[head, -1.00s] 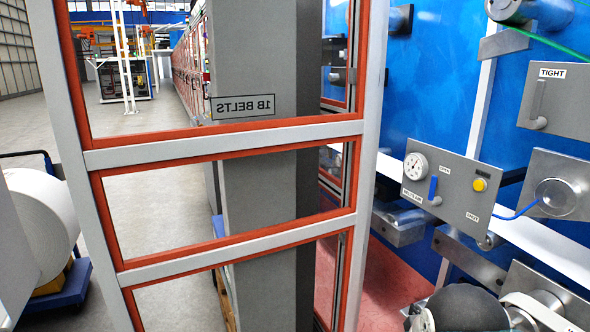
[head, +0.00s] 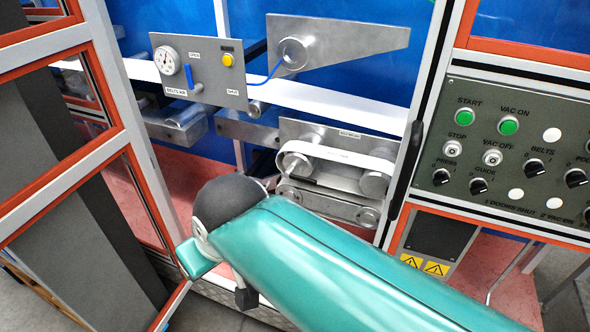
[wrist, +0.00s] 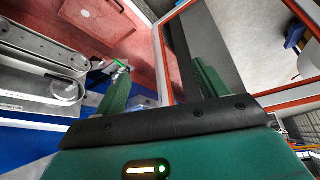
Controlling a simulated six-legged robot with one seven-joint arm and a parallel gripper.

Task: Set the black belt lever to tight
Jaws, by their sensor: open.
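In the head view, the grey air panel (head: 199,72) has a gauge, a blue lever (head: 189,77) and a yellow button. Below it to the right is the belt unit (head: 335,160), with a pale belt around rollers; it also shows at the left of the wrist view (wrist: 38,48). My gripper (wrist: 161,70) is open in the wrist view, with its green fingers apart and nothing visible between them. In the head view my arm crosses the lower middle, and the fingers cannot be made out.
An orange-and-white door frame (head: 100,68) stands open at the left. A control panel (head: 520,150) with knobs and green buttons is at the right. A black vertical handle (head: 404,172) is beside it. Red floor lies inside the machine.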

